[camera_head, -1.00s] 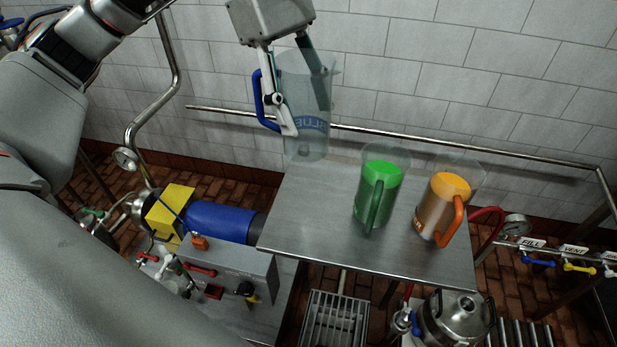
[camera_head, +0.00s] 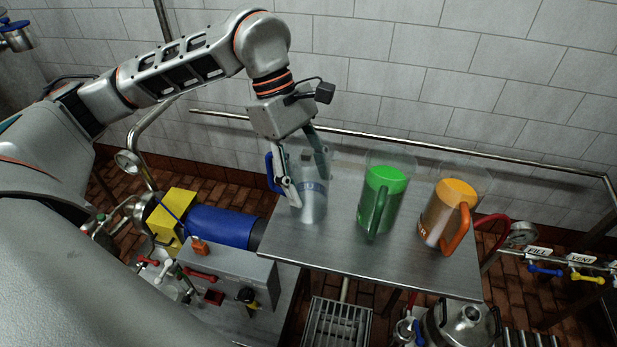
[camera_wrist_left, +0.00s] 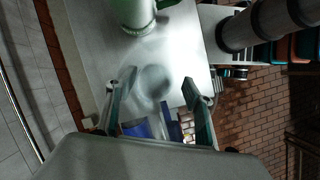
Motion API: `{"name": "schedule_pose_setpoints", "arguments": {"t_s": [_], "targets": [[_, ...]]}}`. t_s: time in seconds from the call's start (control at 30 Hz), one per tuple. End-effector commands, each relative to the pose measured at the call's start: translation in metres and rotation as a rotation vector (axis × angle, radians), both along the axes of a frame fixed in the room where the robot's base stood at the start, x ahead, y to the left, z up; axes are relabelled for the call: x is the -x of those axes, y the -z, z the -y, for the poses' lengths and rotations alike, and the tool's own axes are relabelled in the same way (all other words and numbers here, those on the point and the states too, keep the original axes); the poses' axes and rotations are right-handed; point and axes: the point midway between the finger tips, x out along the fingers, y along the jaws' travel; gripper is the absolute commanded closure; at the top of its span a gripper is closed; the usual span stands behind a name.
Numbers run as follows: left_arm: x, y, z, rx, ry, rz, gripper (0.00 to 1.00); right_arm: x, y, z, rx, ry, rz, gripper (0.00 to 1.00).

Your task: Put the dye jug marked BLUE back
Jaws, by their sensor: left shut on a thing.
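The clear, empty jug marked BLUE (camera_head: 312,208), with a blue handle (camera_head: 272,172) on its left, stands upright at the left end of the steel table (camera_head: 340,262). Its lettering is partly hidden by a finger. My left gripper (camera_head: 306,184) comes down from above and is shut on it. I cannot tell whether the jug's base touches the table or hovers just above it. In the left wrist view the jug's round base (camera_wrist_left: 152,82) shows faintly between the fingers. My right gripper is not in view.
A jug with green dye (camera_head: 378,205) and one with orange dye (camera_head: 448,215) stand to the right on the same table. A wall rail (camera_head: 420,141) runs behind. A blue motor (camera_head: 222,226) and a grey control box (camera_head: 228,268) sit left of the table. The table's front is clear.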

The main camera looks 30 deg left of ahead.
Motion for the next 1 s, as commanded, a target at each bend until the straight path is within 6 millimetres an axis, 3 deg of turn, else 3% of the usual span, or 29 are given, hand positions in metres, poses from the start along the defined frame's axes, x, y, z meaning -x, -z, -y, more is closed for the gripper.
{"name": "schedule_pose_setpoints", "arguments": {"t_s": [0.3,0.33,0.4,0.77,1.0], "targets": [[0.0,0.002,0.0,0.0,0.0,0.001,0.85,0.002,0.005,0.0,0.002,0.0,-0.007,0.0],[0.0,0.003,0.0,0.0,0.0,0.001,0.45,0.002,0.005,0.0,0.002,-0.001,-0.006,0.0],[0.0,0.002,0.0,0.0,0.0,0.001,0.31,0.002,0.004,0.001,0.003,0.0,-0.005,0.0],[0.0,0.0,0.0,0.0,-0.001,0.002,0.31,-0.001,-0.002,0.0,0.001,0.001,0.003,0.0],[-0.004,-0.028,-0.011,0.0,-0.004,0.006,0.31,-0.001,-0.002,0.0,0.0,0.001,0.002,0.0]]}}
